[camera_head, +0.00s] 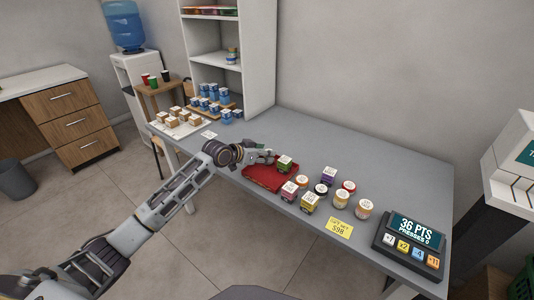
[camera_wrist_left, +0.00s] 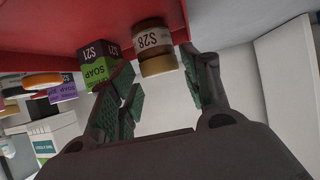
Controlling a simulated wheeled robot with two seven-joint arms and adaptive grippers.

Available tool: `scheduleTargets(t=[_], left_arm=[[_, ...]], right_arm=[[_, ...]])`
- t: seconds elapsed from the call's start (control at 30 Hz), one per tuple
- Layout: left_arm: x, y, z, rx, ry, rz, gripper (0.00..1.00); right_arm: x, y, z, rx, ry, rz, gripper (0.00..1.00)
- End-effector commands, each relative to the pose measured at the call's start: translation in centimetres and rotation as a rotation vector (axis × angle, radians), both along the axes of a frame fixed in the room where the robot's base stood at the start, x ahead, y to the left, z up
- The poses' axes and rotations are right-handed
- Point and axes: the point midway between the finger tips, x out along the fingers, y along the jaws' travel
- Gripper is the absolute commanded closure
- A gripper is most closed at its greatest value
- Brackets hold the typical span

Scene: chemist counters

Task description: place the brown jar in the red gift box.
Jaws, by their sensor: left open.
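The red gift box (camera_head: 258,185) is a shallow red tray on the grey counter. My left gripper (camera_head: 268,158) reaches over its far left part. In the left wrist view the red surface (camera_wrist_left: 60,38) fills the top, and a jar labelled S28 (camera_wrist_left: 152,40), with a brown band and tan lid, is at the red surface. My left gripper (camera_wrist_left: 165,85) is open, its green-padded fingers on either side of the jar's lid end; contact cannot be told. A green soap box (camera_head: 285,164) is in the red box; it shows beside the jar in the wrist view (camera_wrist_left: 96,62).
Several jars and small boxes, including a purple box (camera_head: 328,175) and an orange-lidded jar (camera_head: 364,208), stand right of the red box. A yellow card (camera_head: 340,228) and a register (camera_head: 410,244) are further right. The counter's back strip (camera_head: 330,143) is clear.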

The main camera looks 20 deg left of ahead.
Motion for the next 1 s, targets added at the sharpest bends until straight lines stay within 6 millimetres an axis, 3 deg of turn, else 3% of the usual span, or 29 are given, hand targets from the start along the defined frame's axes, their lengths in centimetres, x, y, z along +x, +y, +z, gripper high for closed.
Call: scheduleTargets(t=[0.53, 1.0], left_arm=[[-4.9, 2.7, 3.0, 0.002, 0.0, 0.0, 0.52], [-6.8, 3.6, 4.2, 0.0, 0.0, 0.0, 0.52]], right_arm=[[-1.4, -2.3, -0.6, -0.028, 0.014, 0.008, 0.42], [-0.4, -1.6, -0.4, -0.017, -0.004, 0.006, 0.42]])
